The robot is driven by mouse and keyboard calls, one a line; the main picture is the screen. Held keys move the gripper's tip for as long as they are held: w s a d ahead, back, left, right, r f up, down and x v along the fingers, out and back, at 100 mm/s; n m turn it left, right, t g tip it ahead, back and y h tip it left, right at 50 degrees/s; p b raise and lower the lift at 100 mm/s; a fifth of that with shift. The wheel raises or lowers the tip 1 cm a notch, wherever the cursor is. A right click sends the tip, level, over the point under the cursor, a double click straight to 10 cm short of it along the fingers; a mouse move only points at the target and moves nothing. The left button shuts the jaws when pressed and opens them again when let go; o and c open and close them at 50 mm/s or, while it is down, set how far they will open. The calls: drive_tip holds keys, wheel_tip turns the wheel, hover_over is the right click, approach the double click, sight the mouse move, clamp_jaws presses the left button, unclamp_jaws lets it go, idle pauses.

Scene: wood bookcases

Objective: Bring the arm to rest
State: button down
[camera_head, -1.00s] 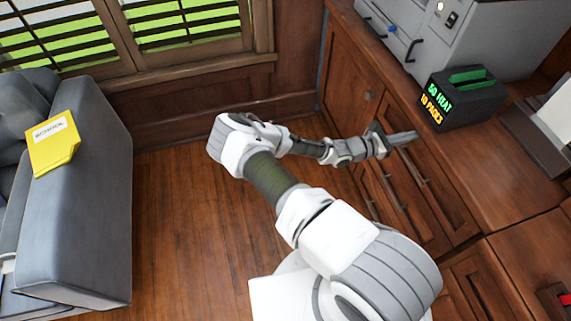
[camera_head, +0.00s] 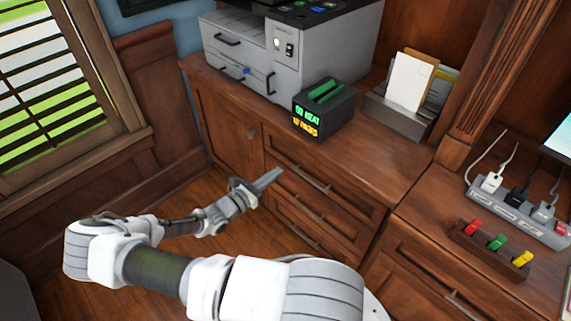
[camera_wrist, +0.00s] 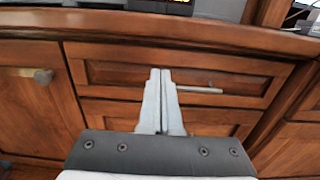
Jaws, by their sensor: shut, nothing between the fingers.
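My gripper (camera_head: 268,180) is shut and empty in the head view. It points at the wooden drawer fronts below the counter edge, and I cannot tell how far it is from them. My arm reaches from the bottom of the head view to the left, bends, and comes back right toward the cabinet. In the wrist view the two grey fingers (camera_wrist: 160,75) lie together in front of a drawer front (camera_wrist: 190,73), beside its bar handle (camera_wrist: 200,89).
A grey printer (camera_head: 240,60), a black box with lit text (camera_head: 325,108) and a paper holder (camera_head: 410,100) stand on the counter (camera_head: 365,155). A power strip (camera_head: 515,212) and coloured plugs (camera_head: 497,242) lie at right. Free floor (camera_head: 215,250) shows below the cabinet.

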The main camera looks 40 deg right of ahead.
drive_tip(key=s+a+r+m+g+y+p, duration=0.25)
drive_tip(key=a+r+m+y, duration=0.45)
drive_tip(key=r, duration=0.5)
drive_tip(key=s+a+r+m+g+y+p, duration=0.1)
drive_tip(key=s+a+r+m+y+p, duration=0.45)
drive_tip(key=a+r, duration=0.55)
drive_tip(key=s+a+r+m+t+y+p, duration=0.1)
drive_tip(key=s+a+r+m+t, duration=0.1)
drive_tip(key=r, duration=0.6)
drive_tip(key=s+a+r+m+t+y+p, duration=0.1)
drive_tip(key=s+a+r+m+t+y, duration=0.1)
drive_tip(key=r, duration=0.6)
drive_tip(key=s+a+r+m+t+y+p, duration=0.1)
drive_tip(key=s+r+t, duration=0.3)
drive_tip(key=r, duration=0.4)
drive_tip(key=shift+s+a+m+y, duration=0.4)
drive_tip(key=shift+a+m+y, duration=0.25)
drive_tip(key=shift+a+y, duration=0.1)
drive_tip(key=shift+d+r, duration=0.1)
drive_tip(key=shift+d, duration=0.05)
